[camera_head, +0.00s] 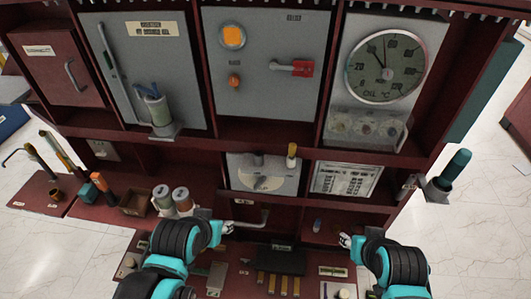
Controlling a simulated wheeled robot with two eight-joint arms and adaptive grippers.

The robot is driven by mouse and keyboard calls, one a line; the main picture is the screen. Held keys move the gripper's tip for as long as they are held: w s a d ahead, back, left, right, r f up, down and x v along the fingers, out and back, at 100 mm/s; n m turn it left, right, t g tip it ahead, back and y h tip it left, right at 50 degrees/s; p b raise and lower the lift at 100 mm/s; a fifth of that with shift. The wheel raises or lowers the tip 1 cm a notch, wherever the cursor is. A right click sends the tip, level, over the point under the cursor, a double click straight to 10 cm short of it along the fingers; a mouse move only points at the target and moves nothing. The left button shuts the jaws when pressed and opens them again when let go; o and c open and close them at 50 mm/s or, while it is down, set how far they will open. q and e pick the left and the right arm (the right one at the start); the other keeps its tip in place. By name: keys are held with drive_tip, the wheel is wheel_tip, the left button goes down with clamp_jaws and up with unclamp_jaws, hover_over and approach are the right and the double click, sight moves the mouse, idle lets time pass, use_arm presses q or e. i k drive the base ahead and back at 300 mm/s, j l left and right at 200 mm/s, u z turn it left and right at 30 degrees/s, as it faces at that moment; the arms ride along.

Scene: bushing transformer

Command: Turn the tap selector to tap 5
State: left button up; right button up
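The likely tap selector is a grey panel (235,178) in the middle of the cabinet, with a pale semicircular dial plate (261,182) and a small grey knob at its top edge. A yellow-topped white peg (292,156) stands at its right. The dial markings are too small to read, so I cannot tell the tap position. My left gripper (228,228) is below and left of the dial, apart from it. My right gripper (345,240) is below and right of it. Both are small in view, and I cannot tell whether their fingers are open or shut.
A pale bent handle (250,223) is close beside my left gripper. A white label plate (346,180) is right of the dial. Spools (163,198) and tools crowd the left shelf.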

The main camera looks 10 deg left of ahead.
sight(261, 179)
drive_tip(key=k+j+u, duration=0.55)
drive_tip(key=k+j, duration=0.15)
